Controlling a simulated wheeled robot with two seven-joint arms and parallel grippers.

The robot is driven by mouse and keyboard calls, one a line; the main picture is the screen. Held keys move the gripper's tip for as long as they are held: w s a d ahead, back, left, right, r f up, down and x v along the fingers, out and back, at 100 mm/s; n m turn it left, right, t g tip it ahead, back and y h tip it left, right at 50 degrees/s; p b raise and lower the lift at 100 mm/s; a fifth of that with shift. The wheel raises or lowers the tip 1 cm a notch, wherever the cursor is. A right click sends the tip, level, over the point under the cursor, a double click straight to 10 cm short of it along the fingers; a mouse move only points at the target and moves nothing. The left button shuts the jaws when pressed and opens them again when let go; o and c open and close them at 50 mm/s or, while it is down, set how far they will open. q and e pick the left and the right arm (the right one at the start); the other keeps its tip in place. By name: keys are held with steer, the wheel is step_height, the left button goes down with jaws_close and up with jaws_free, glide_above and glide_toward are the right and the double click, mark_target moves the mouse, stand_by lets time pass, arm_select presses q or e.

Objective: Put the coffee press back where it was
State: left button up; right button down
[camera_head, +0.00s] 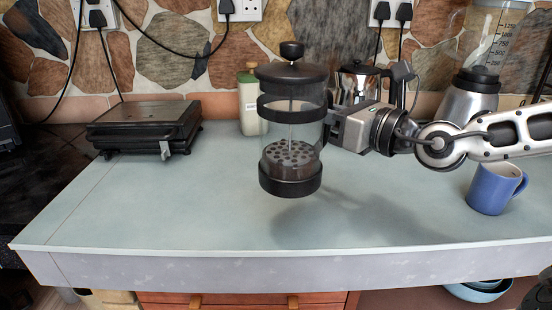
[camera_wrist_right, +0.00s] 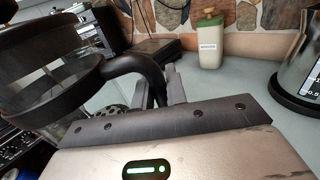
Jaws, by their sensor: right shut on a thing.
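The coffee press (camera_head: 290,125) is a clear cylinder with a black lid, knob, bands and base. It is upright and held above the pale counter (camera_head: 130,215), with a shadow on the counter below and to its right. My right gripper (camera_head: 332,126) comes in from the right and is shut on the press's handle. In the right wrist view the press (camera_wrist_right: 50,65) fills the left side, and its black curved handle (camera_wrist_right: 140,66) runs to the fingers (camera_wrist_right: 160,92). The fingertips' grip is partly hidden. My left gripper is in neither view.
A black grill (camera_head: 145,127) stands at the back left. A green-topped bottle (camera_head: 249,103) and a metal kettle (camera_head: 358,85) stand behind the press. A blue mug (camera_head: 494,188) and a blender (camera_head: 472,90) stand at the right. The counter's front left and middle are clear.

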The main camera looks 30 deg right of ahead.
steer(key=w+f, duration=0.3)
steer(key=w+f+p, duration=0.1)
steer(key=w+f, duration=0.6)
steer(key=shift+w+a+f+p, duration=0.25)
steer(key=shift+a+f+p, duration=0.1)
steer(key=shift+f, duration=0.35)
steer(key=shift+r, duration=0.1)
steer(key=c, duration=1.5)
jaws_free()
steer(key=shift+f, duration=0.25)
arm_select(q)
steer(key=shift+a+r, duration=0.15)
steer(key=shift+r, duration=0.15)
arm_select(e)
steer(key=shift+o, duration=0.5)
